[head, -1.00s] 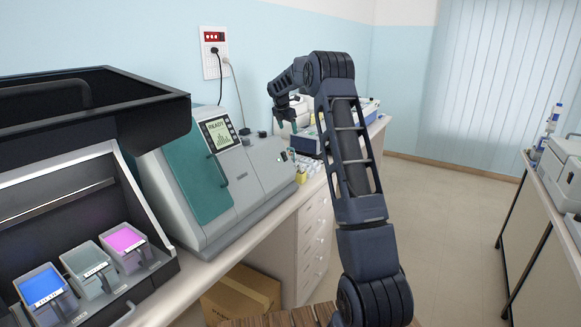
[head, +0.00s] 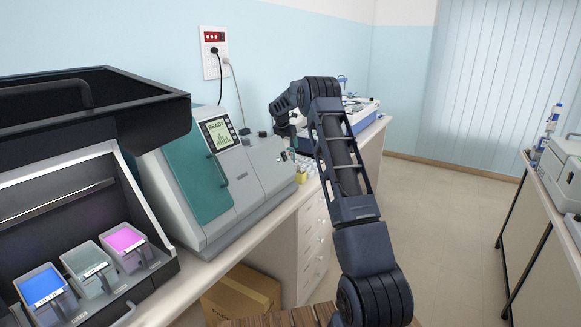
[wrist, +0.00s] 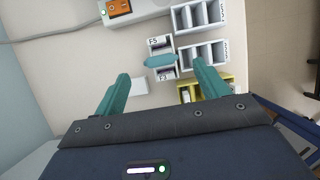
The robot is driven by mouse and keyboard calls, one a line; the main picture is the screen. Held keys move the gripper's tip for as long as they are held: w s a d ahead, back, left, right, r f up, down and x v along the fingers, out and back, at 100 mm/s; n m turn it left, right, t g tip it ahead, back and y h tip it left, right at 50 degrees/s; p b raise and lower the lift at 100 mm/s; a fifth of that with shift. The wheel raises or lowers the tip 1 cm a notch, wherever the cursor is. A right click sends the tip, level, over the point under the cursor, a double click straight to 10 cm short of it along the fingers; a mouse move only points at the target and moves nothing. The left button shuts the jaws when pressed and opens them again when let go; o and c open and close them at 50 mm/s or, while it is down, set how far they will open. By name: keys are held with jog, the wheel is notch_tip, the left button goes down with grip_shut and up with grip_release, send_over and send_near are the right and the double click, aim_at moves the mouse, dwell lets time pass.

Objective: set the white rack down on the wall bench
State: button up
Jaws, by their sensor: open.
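A small white rack (wrist: 161,45) with a teal grip (wrist: 160,60) across its middle stands on the wall bench (wrist: 75,62). My gripper (wrist: 161,68) is open in the wrist view, with one teal finger on each side of the rack's grip in the picture. I see a gap between each finger and the rack, and the jaws hold nothing. In the head view the gripper is over the wall bench (head: 237,259), just right of the grey instrument, mostly hidden by my arm.
Two white slotted racks (wrist: 203,53) stand right of the small rack, and a yellow rack (wrist: 226,86) stands nearer. A white device (wrist: 135,10) with an orange panel is at the top. The grey-green instrument (head: 211,165) stands beside my arm. Bare bench lies left of the small rack.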

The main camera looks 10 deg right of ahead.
aim_at(290, 148)
jog(key=x, duration=0.5)
jog(key=shift+w+d+r, duration=0.1)
jog(key=shift+d, duration=0.05)
jog(key=c, duration=1.3)
